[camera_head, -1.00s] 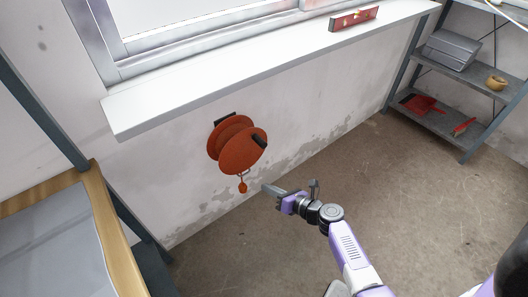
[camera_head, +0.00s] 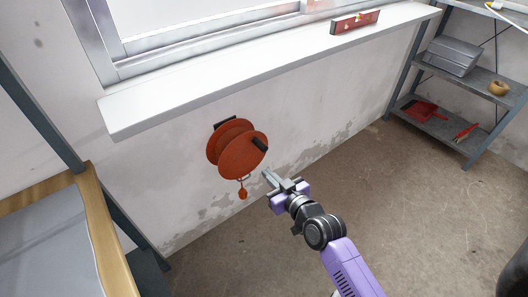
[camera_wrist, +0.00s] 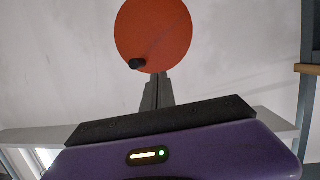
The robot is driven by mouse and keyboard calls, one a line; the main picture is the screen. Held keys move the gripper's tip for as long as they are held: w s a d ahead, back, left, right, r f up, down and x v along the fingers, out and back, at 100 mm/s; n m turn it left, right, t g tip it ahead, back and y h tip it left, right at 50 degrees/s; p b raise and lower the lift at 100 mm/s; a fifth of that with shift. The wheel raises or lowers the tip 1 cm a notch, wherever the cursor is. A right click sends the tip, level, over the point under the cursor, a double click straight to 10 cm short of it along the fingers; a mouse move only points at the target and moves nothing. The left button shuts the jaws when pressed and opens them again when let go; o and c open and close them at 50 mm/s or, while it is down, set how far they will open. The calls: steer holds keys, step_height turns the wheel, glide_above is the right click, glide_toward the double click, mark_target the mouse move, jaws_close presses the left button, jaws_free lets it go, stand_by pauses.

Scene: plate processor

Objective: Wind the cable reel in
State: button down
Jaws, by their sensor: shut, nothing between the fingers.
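The orange cable reel (camera_head: 238,156) is mounted on the wall below the window sill, by a dark bracket. A black crank handle (camera_head: 260,145) sticks out near the rim of its front disc. An orange piece (camera_head: 242,192) hangs just under the reel. My gripper (camera_head: 268,176) is shut and empty, to the lower right of the reel and apart from it. In the wrist view the reel's disc (camera_wrist: 155,30) fills the top middle, with the handle (camera_wrist: 137,64) at its lower left edge. My fingertips (camera_wrist: 158,76) point at the disc's lower edge there.
The white window sill (camera_head: 200,85) juts out above the reel, with a red level (camera_head: 354,22) on it. A wood-edged bench (camera_head: 98,215) stands at the left and a grey shelf (camera_head: 440,130) at the right. The floor between is clear.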

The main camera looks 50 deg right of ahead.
mark_target(265, 148)
steer(key=shift+w+d+f+n+t+h+b, duration=0.15)
steer(key=shift+w+d+n+b, duration=0.35)
steer(key=shift+w+d+n, duration=0.9)
steer(key=shift+w+d+f+n+t+h+b, duration=0.1)
steer(key=shift+w+d+f+n+h+b, duration=0.3)
steer(key=shift+w+d+n, duration=0.95)
steer(key=shift+w+d+f+n+t+h+b, duration=0.1)
steer(key=shift+w+d+n+b, duration=0.5)
steer(key=shift+w+d+n, duration=0.8)
steer(key=shift+s, duration=0.1)
steer(key=shift+s+d+f+m+b, duration=0.1)
steer(key=shift+d+f+m+b, duration=0.25)
steer(key=shift+b, duration=0.5)
steer(key=shift+s+d+f+y+b, duration=0.15)
steer(key=shift+d+y+b, duration=0.1)
steer(key=shift+d+b, duration=0.2)
